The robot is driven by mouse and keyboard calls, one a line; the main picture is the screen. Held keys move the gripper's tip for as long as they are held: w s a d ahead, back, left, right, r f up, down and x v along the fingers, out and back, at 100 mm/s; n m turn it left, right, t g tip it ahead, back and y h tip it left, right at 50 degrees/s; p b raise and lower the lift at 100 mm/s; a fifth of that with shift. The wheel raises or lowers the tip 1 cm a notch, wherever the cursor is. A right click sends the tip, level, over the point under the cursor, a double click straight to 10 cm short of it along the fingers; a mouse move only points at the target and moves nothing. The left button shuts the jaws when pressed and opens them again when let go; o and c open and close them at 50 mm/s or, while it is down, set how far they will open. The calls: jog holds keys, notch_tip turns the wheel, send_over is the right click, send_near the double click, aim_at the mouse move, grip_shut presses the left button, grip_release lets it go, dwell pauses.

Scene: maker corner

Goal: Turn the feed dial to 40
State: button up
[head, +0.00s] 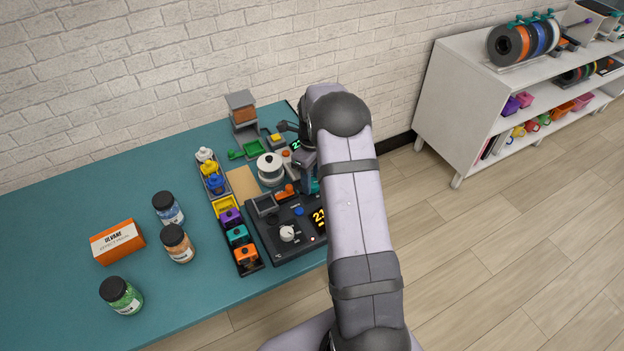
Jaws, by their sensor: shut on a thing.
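A black control panel (272,245) sits near the right front edge of the teal table. It carries a white knob (287,233), a blue button and an orange lit display (319,217) that reads 21, its right side cut off by my arm. I cannot tell which control is the feed dial. My gripper (309,182) points down just behind the panel, right of a white round pot (270,168). My arm covers most of it. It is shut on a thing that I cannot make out. A second, green display (297,146) shows partly behind my wrist.
A tray of coloured blocks (247,262) and small coloured bottles (211,170) stand left of the panel. Several jars (121,295) and an orange box (117,241) are further left. A small grey stand (241,107) is at the back. The table's far left is clear.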

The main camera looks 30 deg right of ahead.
jog(key=shift+m, duration=1.3)
jog(key=o, duration=1.1)
jog(key=shift+c, duration=0.2)
jog(key=shift+r, duration=0.1)
jog(key=shift+r+b, duration=0.9)
jog(key=shift+r, duration=2.75)
